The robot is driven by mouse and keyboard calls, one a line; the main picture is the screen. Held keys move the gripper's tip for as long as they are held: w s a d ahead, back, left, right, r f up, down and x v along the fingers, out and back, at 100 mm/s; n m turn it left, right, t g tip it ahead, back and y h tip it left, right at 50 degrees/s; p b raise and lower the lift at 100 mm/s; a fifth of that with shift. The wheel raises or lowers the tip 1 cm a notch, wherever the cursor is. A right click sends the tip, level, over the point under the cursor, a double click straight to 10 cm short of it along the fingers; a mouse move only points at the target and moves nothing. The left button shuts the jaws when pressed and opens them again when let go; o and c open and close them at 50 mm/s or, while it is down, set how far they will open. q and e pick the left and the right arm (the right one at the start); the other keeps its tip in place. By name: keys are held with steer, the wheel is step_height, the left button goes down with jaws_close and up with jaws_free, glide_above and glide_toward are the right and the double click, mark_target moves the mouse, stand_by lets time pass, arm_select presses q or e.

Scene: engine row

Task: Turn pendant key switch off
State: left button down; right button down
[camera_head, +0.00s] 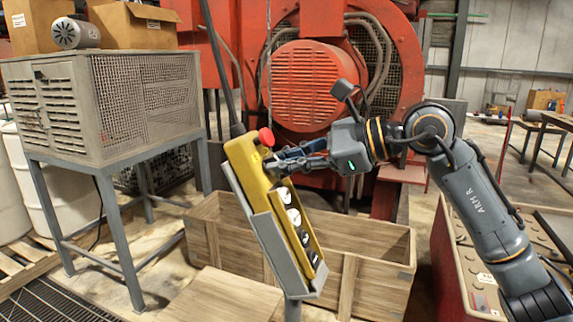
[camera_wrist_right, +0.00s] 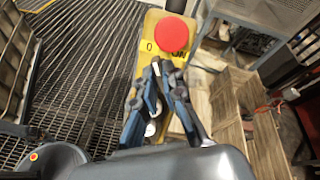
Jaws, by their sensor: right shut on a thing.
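The yellow pendant (camera_head: 249,178) rests tilted in a grey holder on a post, with a red mushroom button (camera_head: 266,137) near its top and several round and dark controls below. In the right wrist view the red button (camera_wrist_right: 169,34) sits above the labels "0" and a partly covered "ON" on the yellow face (camera_wrist_right: 152,22). My right gripper (camera_head: 274,164) reaches in from the right, its fingertips at the upper pendant just below the red button. Its fingers (camera_wrist_right: 163,66) are closed together over the key switch, which they hide. My left gripper is not in view.
A wooden crate (camera_head: 380,285) stands behind the pendant. A mesh-sided metal cabinet (camera_head: 100,110) on a stand is at left. A large red machine (camera_head: 310,80) fills the back. A cable rises from the pendant's top. A floor grating (camera_wrist_right: 80,70) shows left in the wrist view.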

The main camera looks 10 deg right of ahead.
stand_by(0.4)
steer(key=c, duration=1.4)
jaws_free()
steer(key=shift+a, duration=0.15)
steer(key=shift+c, duration=0.2)
steer(key=v, duration=1.2)
steer(key=shift+w+f, duration=0.1)
steer(key=shift+w, duration=0.05)
